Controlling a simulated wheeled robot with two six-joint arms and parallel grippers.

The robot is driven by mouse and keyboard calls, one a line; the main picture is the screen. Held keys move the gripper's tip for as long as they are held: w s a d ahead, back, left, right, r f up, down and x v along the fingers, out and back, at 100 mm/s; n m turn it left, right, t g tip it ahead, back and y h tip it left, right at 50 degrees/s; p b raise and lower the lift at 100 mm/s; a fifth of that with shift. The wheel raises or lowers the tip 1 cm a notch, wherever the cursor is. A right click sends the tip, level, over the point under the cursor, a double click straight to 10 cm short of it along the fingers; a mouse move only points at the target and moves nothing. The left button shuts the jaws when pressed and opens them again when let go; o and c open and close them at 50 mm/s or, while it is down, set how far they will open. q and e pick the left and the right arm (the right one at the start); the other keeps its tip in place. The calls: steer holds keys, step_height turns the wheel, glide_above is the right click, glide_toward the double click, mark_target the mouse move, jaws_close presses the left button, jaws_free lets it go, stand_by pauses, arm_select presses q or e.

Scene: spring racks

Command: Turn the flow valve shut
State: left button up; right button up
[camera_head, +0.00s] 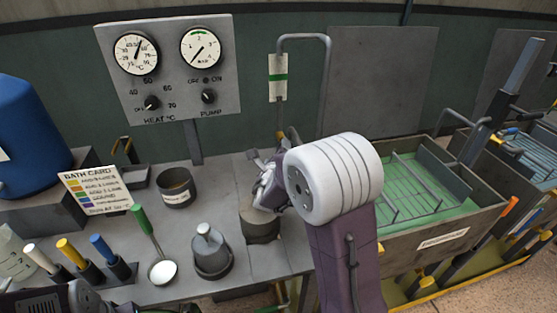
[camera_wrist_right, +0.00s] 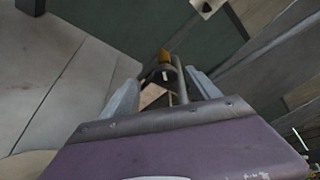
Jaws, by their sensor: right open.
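A grey bent pipe (camera_head: 303,38) rises behind the bench and carries a white tag with a green band (camera_head: 278,78). A small yellow-orange piece at the pipe, which looks like the valve handle, shows partly behind my right gripper (camera_head: 266,180). In the right wrist view, an orange end (camera_wrist_right: 165,57) and a thin grey pipe (camera_wrist_right: 181,88) lie ahead, between the open fingers of my right gripper (camera_wrist_right: 163,88). I cannot tell whether the fingers touch them. My right arm hides part of the valve area. Only a bit of my left arm shows at the lower left; its gripper is out of sight.
A gauge panel (camera_head: 168,68) stands behind the bench. A dark cup (camera_head: 177,186), a grey lidded pot (camera_head: 211,256), a green-handled ladle (camera_head: 146,232) and several coloured handles stand left. A grey tank (camera_head: 440,240) with a green rack is right. A blue drum (camera_head: 28,135) is far left.

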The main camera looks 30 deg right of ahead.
steer(key=shift+m, duration=0.3)
steer(key=w+d+f, duration=0.1)
steer(key=w+d, duration=0.1)
steer(key=w+d+f, duration=0.1)
steer(key=w+d, duration=0.1)
steer(key=w+d+f+b, duration=0.1)
steer(key=w+d, duration=0.1)
steer(key=shift+w+d+f, duration=0.2)
steer(key=shift+w+f, duration=0.05)
steer(key=shift+w, duration=0.05)
arm_select(q)
steer(key=f, duration=0.2)
steer(key=shift+s+d+f, duration=0.25)
steer(key=shift+f, duration=0.1)
arm_select(e)
steer(key=c, duration=1.3)
